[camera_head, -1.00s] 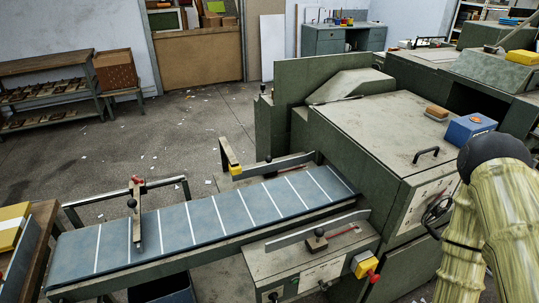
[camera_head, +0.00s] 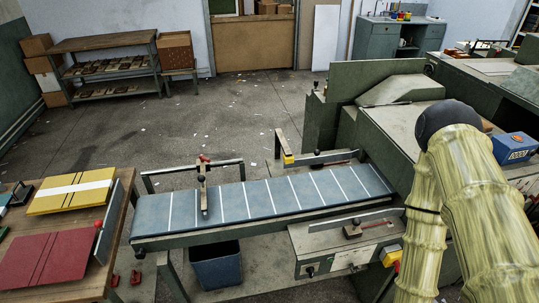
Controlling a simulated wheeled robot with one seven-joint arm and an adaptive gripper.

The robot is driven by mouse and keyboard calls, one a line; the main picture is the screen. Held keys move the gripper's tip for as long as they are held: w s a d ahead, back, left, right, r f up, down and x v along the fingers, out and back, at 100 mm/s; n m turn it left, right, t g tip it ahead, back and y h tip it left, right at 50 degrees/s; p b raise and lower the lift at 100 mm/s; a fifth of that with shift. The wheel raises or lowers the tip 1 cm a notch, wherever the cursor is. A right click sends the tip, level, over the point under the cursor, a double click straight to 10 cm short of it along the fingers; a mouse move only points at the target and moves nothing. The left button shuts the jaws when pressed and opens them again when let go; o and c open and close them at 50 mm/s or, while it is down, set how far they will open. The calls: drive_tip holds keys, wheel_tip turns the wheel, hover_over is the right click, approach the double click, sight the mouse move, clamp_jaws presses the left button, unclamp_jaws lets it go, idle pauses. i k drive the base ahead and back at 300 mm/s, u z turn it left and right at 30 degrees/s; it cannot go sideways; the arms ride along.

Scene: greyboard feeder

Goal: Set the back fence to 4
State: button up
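The feeder's blue belt (camera_head: 262,197) has white cross lines and runs from the left up to the green machine. A flat metal side fence (camera_head: 322,159) lies along the far edge, beside a post with a yellow block. Another side fence (camera_head: 365,219) with a black-knobbed clamp lies along the near edge. I cannot tell for sure which is the back fence, and no scale number is readable. My gripper is out of view; only my arm shows at right.
A wooden table (camera_head: 112,283) at left holds yellow and red boards. A blue bin (camera_head: 216,266) stands under the belt. The green machine (camera_head: 400,120) fills the right, with a blue counter box (camera_head: 514,148) on it. Open floor lies behind the belt, towards the shelf.

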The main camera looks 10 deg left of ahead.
sight(317, 162)
drive_tip(key=u, duration=1.3)
drive_tip(key=i, duration=0.6)
drive_tip(key=z, duration=0.85)
drive_tip(key=i, duration=0.6)
drive_tip(key=z, duration=0.75)
